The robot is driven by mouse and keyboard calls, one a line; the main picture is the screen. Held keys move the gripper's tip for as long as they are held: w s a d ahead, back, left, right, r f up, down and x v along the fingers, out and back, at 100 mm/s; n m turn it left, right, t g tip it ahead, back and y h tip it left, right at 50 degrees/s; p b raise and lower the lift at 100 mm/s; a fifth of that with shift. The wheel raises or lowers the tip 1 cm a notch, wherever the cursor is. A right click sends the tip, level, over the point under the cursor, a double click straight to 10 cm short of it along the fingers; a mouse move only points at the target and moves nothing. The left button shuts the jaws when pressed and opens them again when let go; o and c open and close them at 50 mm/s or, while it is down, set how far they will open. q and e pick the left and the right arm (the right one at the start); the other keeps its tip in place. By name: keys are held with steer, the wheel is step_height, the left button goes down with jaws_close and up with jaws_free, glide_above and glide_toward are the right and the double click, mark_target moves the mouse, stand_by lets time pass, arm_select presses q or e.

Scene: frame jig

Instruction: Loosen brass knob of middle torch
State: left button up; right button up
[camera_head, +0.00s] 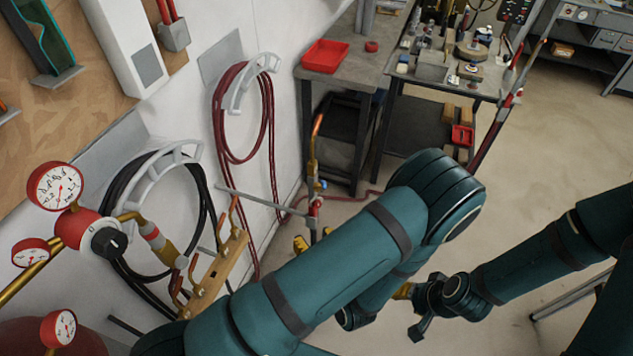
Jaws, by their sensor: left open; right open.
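A wooden rack (215,275) at the lower left holds several bent copper torch tips (236,212). Another torch (314,165), with a copper tip, a brass body and blue and red knobs, stands upright near the wall, left of my left elbow. I cannot tell which torch is the middle one, and no loosened knob can be made out. My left arm crosses the centre and hides part of the area below; its gripper is hidden. My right gripper (421,318) is open near the lower middle, by a small brass-coloured part (403,291); I cannot tell whether they touch.
Red gauges (55,186) and a black regulator knob (108,242) are at the left. A black hose (140,185) and a red hose (222,125) hang on the wall. A grey bench (345,75) with a red tray (325,55) stands behind. Open floor lies at right.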

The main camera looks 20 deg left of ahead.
mark_target(318, 190)
arm_select(q)
steer(key=w+d+r+m+t+h, duration=0.2)
steer(key=w+d+t, duration=0.1)
steer(key=p+x, duration=0.1)
steer(key=x, duration=1.2)
steer(key=shift+r, duration=0.15)
jaws_close()
